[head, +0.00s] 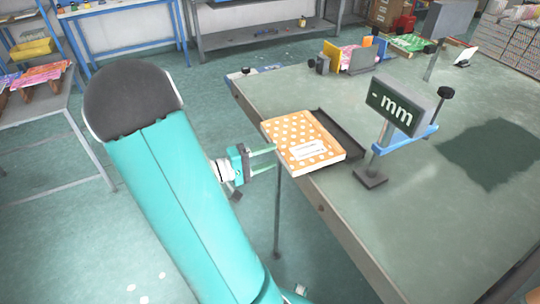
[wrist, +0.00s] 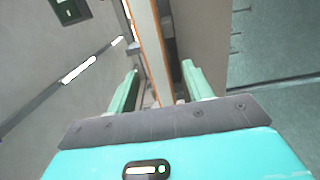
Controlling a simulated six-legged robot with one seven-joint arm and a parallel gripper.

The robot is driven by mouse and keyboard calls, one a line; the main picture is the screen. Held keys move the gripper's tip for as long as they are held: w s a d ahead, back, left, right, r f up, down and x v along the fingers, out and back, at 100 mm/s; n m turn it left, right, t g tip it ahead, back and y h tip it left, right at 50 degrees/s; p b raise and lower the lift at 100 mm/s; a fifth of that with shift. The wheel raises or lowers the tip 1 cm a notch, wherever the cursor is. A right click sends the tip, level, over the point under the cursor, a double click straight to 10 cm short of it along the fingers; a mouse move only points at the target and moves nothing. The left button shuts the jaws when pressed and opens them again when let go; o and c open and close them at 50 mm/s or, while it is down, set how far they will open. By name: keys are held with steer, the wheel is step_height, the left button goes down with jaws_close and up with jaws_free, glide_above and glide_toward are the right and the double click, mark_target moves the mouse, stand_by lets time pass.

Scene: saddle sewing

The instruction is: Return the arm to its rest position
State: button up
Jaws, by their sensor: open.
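My gripper (head: 264,161) is at the left edge of the green table in the head view. Its two pale green fingers point right, toward an orange book with white dots (head: 302,141). The book lies on a dark tray or stand (head: 342,133) near the table's edge. In the wrist view the gripper (wrist: 158,88) is open, with its fingers apart. The book's edge (wrist: 150,45) shows as a white and orange strip ahead, in line with the gap between the fingers. I cannot tell whether the fingertips touch the book.
A gauge with a "- mm" display (head: 392,107) stands on the table (head: 440,200) right of the book. Colourful books between bookends (head: 350,58) stand at the table's back. A side table (head: 40,130) is at left. Open floor lies left of the table.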

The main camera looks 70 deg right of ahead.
steer(key=shift+w+a, duration=0.1)
stand_by(0.6)
steer(key=w+a+r+n+t+y, duration=0.3)
steer(key=a+t, duration=0.3)
steer(key=a, duration=0.7)
steer(key=w+a+r+n+t+y, duration=0.3)
steer(key=w+a+r+t+y, duration=0.1)
steer(key=a, duration=0.9)
steer(key=w+a+r+n+t+y, duration=0.2)
steer(key=w+a+r+t+y, duration=0.2)
steer(key=a+t, duration=0.4)
steer(key=a+r+y, duration=0.1)
steer(key=a+y, duration=0.1)
steer(key=a, duration=0.3)
steer(key=shift+r+n, duration=0.2)
steer(key=shift+n, duration=0.2)
steer(key=c, duration=0.3)
steer(key=shift+w, duration=0.1)
steer(key=shift+d, duration=0.15)
